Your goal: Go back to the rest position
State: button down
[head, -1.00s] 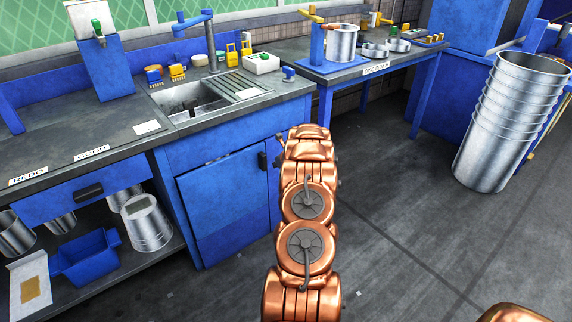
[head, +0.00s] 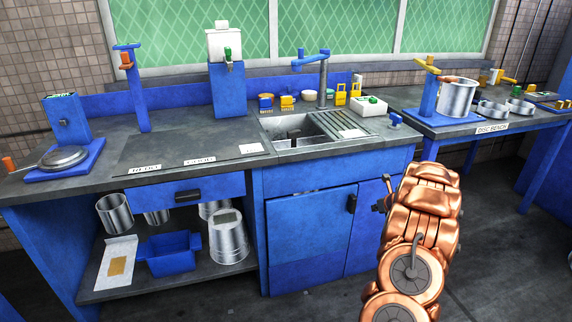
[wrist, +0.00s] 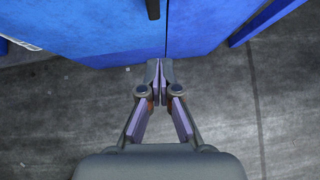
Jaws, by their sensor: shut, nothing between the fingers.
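My gripper (wrist: 160,73) shows in the wrist view with its fingertips together and nothing between them. It is over the grey floor, near the lower edge of a blue cabinet front. In the head view my copper arm stands in front of the right end of the blue sink cabinet (head: 308,240). The gripper itself is small or hidden there, at the far side of the arm.
The grey worktop (head: 200,150) carries a sink (head: 295,128) and a round plate on a blue base (head: 65,157). Pails and a blue bin (head: 168,255) sit on the low shelf. The disc bench (head: 480,122) stands right. Floor in front of the cabinets looks clear.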

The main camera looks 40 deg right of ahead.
dwell(0.3)
jog(key=w+a+r+m+h+p, duration=0.2)
jog(key=w+a+r+m, duration=0.15)
jog(key=r, duration=0.55)
jog(key=w+a+r+m+h+p, duration=0.1)
jog(key=w+a+r+m, duration=0.3)
jog(key=r, duration=0.5)
jog(key=s+a+r+m+g+h+p, duration=0.1)
jog(key=s+a+r+m+g+p, duration=0.15)
jog(key=a+r+m, duration=0.75)
jog(key=s+a+r+m+g+y+p, duration=0.1)
jog(key=s+a+m, duration=0.3)
jog(key=s+a, duration=0.7)
jog(key=s+a+r+m+g+y+p, duration=0.1)
jog(key=s+a+m+g+y+p, duration=0.2)
jog(key=s+a, duration=0.8)
jog(key=s+a+r+m+g+y+p, duration=0.1)
jog(key=s+a+m, duration=0.5)
jog(key=a, duration=1.7)
jog(key=s+g+y+p, duration=0.1)
jog(key=s+g+y, duration=0.1)
jog(key=s, duration=0.3)
jog(key=shift+s+a+r+y, duration=0.15)
jog(key=shift+r+y, duration=0.1)
jog(key=shift+y, duration=0.15)
jog(key=shift+m+g, duration=0.25)
